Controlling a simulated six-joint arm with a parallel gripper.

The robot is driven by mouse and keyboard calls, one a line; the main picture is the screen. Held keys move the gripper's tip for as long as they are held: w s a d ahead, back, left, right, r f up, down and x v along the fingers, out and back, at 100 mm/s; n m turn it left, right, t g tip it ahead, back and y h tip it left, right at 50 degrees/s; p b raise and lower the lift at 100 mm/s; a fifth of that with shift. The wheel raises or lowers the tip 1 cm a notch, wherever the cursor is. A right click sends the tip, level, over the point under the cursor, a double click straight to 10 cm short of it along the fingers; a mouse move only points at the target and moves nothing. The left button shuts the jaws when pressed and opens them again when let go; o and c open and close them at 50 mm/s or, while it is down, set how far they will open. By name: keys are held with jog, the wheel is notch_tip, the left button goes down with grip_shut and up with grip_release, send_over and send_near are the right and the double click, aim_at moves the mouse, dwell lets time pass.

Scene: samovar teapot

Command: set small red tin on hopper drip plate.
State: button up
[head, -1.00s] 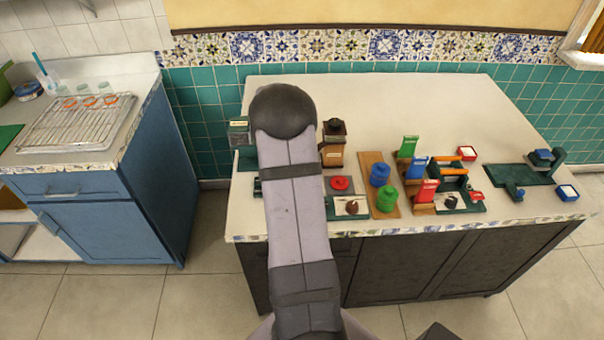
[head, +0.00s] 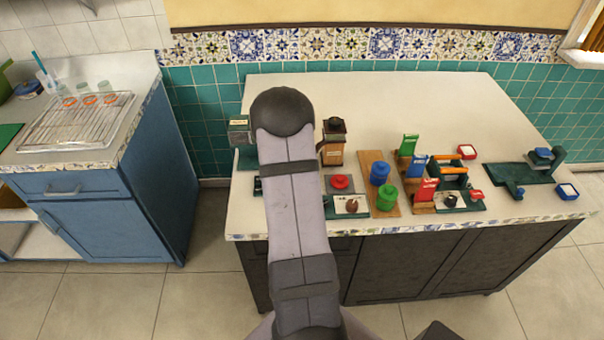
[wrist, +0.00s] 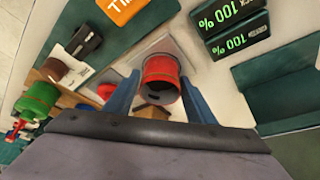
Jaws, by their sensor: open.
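The small red tin (wrist: 160,72) stands between the two blue fingers of my gripper (wrist: 160,98) in the wrist view. My gripper is open, with a finger on each side of the tin. A grey square plate, likely the drip plate (wrist: 180,50), lies under or just behind the tin. I cannot tell from this angle whether the tin fully rests on it. In the head view a red round top (head: 340,181) shows over the grey plate in front of the wooden grinder (head: 333,152). My arm hides the gripper there.
A green and a blue canister (head: 379,174) stand on a wooden board to the right. A board with a brown knob (head: 350,206) lies in front of the plate. Dark panels with green digits (wrist: 235,30) are close by in the wrist view. The counter's back is clear.

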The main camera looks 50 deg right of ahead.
jog(key=shift+r, duration=0.1)
jog(key=shift+a+r, duration=0.1)
jog(key=shift+r, duration=0.25)
jog(key=b+v, duration=0.1)
jog(key=v, duration=1)
jog(key=shift+a+r+b, duration=0.15)
jog(key=shift+a+b, duration=0.05)
jog(key=shift+b, duration=0.15)
jog(key=s+a+f+n+y, duration=0.15)
jog(key=a+n, duration=0.65)
jog(key=a, duration=0.9)
jog(key=s+a+f+n+y, duration=0.3)
jog(key=s+a+n, duration=0.7)
jog(key=a, duration=0.6)
jog(key=shift+s+a, duration=0.25)
jog(key=shift+s, duration=0.85)
